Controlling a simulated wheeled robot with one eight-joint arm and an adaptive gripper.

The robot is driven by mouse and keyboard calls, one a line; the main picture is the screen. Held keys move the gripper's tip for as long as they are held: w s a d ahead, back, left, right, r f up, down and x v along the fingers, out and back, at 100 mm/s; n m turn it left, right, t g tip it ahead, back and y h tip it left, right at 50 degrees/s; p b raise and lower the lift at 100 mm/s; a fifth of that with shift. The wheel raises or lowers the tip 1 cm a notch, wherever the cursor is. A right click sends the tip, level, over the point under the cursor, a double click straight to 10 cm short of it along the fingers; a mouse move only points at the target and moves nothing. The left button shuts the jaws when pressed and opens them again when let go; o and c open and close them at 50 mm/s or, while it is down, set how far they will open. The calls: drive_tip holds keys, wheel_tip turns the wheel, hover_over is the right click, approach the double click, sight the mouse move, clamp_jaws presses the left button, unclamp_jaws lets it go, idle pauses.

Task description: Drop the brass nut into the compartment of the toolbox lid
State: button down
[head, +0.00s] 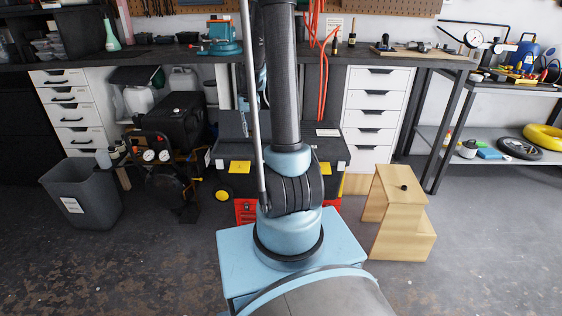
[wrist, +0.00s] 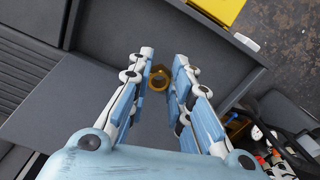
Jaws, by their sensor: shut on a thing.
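The brass nut (wrist: 160,88) is a small gold ring between the fingertips of my gripper (wrist: 161,70) in the wrist view. My gripper is shut on it, with one finger on each side. Below it in the wrist view is the dark grey toolbox lid (wrist: 110,35), with raised edges around flatter grey areas. The nut overlaps the lid in the picture; its height above it is hard to tell. In the head view the toolbox (head: 222,181) stands behind my arm, dark with yellow latches and red below. My gripper and the nut are hidden there.
A wooden step stool (head: 400,215) stands right of the toolbox. A grey bin (head: 82,195) and a compressor with gauges (head: 165,160) stand to the left. The workbench (head: 170,53) and white drawers (head: 375,110) are behind. The floor at the front left is clear.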

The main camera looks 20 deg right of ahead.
sight(251, 135)
drive_tip(key=shift+f, duration=2.5)
drive_tip(key=c, duration=1.4)
unclamp_jaws()
drive_tip(key=shift+o, duration=0.2)
wheel_tip(251, 135, up, 12)
drive_tip(key=shift+f, duration=0.1)
